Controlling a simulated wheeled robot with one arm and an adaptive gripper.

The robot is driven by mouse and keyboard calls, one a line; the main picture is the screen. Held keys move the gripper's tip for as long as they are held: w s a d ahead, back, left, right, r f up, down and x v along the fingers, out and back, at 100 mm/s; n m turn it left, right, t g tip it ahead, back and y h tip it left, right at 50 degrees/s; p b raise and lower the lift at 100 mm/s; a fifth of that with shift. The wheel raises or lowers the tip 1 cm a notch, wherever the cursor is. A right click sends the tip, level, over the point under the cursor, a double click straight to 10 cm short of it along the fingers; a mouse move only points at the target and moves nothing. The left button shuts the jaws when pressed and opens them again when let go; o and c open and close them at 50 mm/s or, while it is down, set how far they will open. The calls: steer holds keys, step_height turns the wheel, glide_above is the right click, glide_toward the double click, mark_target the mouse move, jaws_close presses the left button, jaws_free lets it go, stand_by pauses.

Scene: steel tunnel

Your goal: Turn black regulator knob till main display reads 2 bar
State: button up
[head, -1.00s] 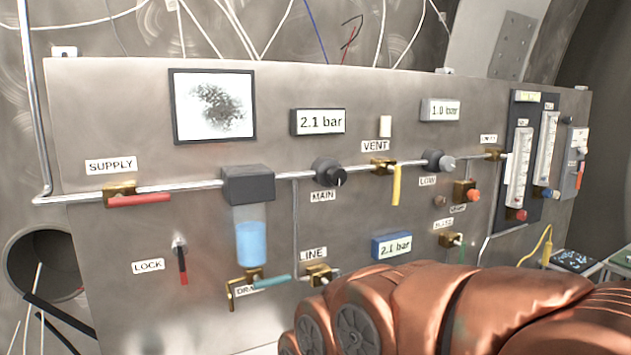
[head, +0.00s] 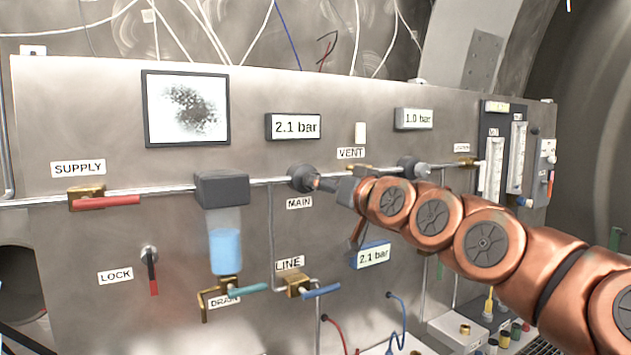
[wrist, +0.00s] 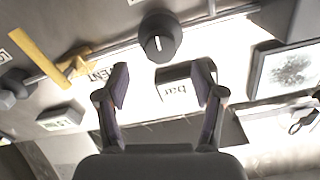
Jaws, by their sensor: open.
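The black regulator knob (head: 302,178) sits on the pipe above the MAIN label (head: 299,203). In the wrist view the round black knob (wrist: 160,37), with a white pointer line, lies just beyond my fingertips. My gripper (wrist: 162,68) is open, one finger either side of the knob's line, with nothing between them. In the head view my gripper (head: 328,185) is right of the knob and close to it; whether they touch cannot be told. The main display (head: 293,126) above reads 2.1 bar. It shows upside down in the wrist view (wrist: 180,90), partly behind a finger.
A blue display (head: 373,255) reads 2.1 bar. The yellow VENT lever (wrist: 45,58) is beside my gripper. The filter block (head: 221,188) is left of the knob.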

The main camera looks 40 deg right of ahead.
steer(key=shift+w+d+f+p, duration=0.1)
steer(key=shift+w+p, duration=0.3)
steer(key=shift+w, duration=1.1)
steer(key=shift+w+d+p, duration=0.1)
steer(key=shift+w+p, duration=0.3)
steer(key=shift+w, duration=1.05)
steer(key=c, duration=1.1)
steer(key=shift+c, duration=0.2)
steer(key=shift+f+n+b, duration=0.1)
steer(key=shift+n+b, duration=0.3)
steer(key=shift+b, duration=0.4)
steer(key=shift+n+b, duration=0.4)
steer(key=shift+b, duration=0.05)
steer(key=o, duration=1.1)
steer(key=shift+o, duration=0.2)
steer(key=shift+s, duration=0.15)
